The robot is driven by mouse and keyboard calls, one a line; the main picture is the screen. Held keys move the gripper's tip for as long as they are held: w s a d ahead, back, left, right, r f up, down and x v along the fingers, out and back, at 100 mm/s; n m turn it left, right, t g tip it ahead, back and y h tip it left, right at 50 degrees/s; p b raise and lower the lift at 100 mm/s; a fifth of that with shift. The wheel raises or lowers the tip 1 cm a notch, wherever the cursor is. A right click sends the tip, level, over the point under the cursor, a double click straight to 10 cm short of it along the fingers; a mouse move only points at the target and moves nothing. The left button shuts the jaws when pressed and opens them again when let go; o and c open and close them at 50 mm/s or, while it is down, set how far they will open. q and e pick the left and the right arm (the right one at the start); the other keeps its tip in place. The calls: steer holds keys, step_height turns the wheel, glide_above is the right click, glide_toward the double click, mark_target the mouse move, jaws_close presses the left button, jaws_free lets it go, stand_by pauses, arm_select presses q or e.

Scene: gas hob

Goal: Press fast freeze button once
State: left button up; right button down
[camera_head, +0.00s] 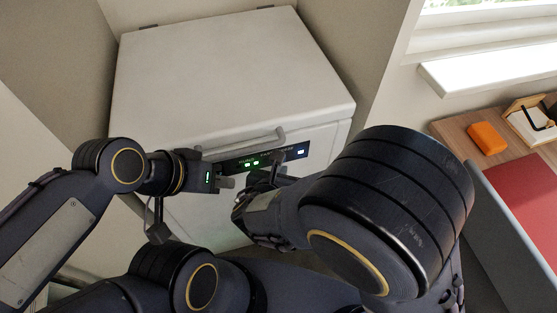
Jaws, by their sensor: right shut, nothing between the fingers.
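A white chest freezer (225,75) stands against the wall with its lid closed. A dark control panel (232,167) with green lights (252,163) and a small bluish-white light (300,152) is on its front, under the handle. I cannot make out which mark is the fast freeze button. My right gripper (275,168) is shut and empty, with its tip in front of the middle of the panel, partly covering it. I cannot tell whether it touches. My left gripper (226,182) is beside the panel's left end, and its jaw opening is not clear.
The freezer handle (245,142) runs along the lid's front edge, just above the panel. At the right are a wooden surface with an orange block (487,138) and a red surface (515,175). A white window sill (490,70) is above them. My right arm hides the freezer's lower right front.

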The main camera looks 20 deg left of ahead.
steer(key=shift+s+d, duration=0.15)
steer(key=shift+s, duration=0.1)
steer(key=s+d, duration=0.1)
steer(key=s, duration=0.1)
steer(key=s+d+b, duration=0.1)
steer(key=s, duration=0.1)
steer(key=shift+d, duration=0.35)
stand_by(2.2)
